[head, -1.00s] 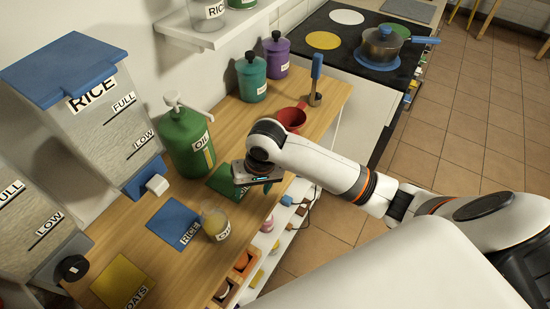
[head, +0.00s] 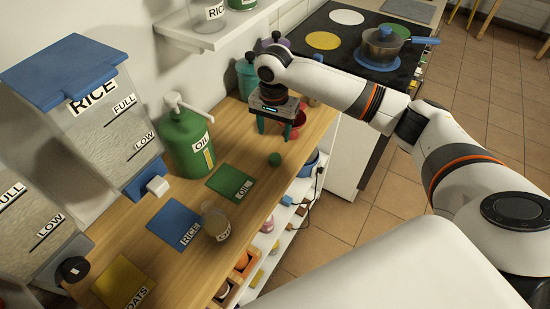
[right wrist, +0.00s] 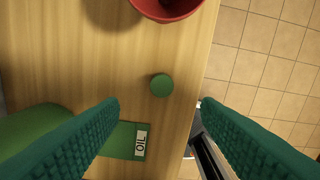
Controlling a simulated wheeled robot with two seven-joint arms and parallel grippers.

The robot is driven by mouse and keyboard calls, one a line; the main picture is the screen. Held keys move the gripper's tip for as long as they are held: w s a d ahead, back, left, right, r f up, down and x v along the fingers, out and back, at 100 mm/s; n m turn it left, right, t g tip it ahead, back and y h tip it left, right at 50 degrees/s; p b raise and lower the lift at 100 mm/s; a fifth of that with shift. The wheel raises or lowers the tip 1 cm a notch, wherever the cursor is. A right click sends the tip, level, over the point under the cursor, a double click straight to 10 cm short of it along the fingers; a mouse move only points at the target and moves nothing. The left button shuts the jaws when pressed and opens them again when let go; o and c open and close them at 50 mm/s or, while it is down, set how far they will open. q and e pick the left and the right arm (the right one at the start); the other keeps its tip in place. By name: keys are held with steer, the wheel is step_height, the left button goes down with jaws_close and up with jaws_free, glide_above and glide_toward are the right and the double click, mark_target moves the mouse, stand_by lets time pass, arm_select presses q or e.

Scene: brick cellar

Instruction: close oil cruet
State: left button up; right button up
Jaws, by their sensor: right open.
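A small round green lid (head: 275,159) lies on the wooden counter near its front edge. It also shows in the right wrist view (right wrist: 161,85), between my open fingers in the picture, touched by neither. A small clear jar (head: 215,222) with a white label and pale yellowish contents, likely the oil cruet, stands by the blue RICE mat; its label is hard to read. A green mat marked OIL (head: 231,182) lies empty before the green OIL pump bottle (head: 188,140). My right gripper (head: 275,128) is open and empty above the counter, beyond the lid. My left gripper is not in view.
A red funnel or bowl (head: 299,119) is partly hidden behind my right gripper. Teal (head: 245,77) and purple canisters stand behind it. Rice dispensers line the left wall. The blue RICE mat (head: 174,221) and yellow OATS mat (head: 122,284) lie on the counter.

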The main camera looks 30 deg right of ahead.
glide_above(275, 157)
step_height(275, 157, down, 5)
steer(key=shift+w+f+p, duration=0.1)
steer(key=shift+w+p, duration=0.05)
steer(key=shift+p, duration=0.3)
steer(key=shift+f, duration=0.2)
steer(key=f, duration=0.2)
steer(key=f+p, duration=0.1)
steer(key=shift+s+f+p, duration=0.2)
steer(key=shift+f+p, duration=0.1)
steer(key=shift+f, duration=0.6)
steer(key=c, duration=1.1)
